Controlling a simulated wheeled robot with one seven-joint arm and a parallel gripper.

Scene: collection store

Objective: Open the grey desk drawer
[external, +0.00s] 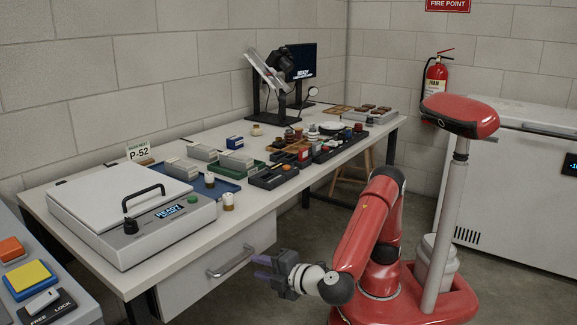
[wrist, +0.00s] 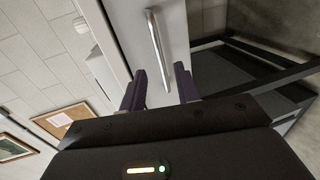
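The grey desk drawer (external: 195,283) sits under the front edge of the long desk and looks shut. Its silver bar handle (external: 230,262) is on the drawer front. My gripper (external: 262,267) is a short way in front of the drawer, right of the handle in the external view. In the wrist view, my gripper (wrist: 160,85) has its two dark purple fingers apart with nothing held between them. The handle (wrist: 156,45) lies beyond the fingertips, roughly in line with the gap. The drawer front (wrist: 178,25) is behind it.
The desk top (external: 262,195) carries a white lidded machine (external: 130,215), trays of small items and a monitor (external: 301,62). A side table with coloured buttons (external: 30,275) is at lower left. A white chest freezer (external: 520,175) stands at right. The floor before the drawer is clear.

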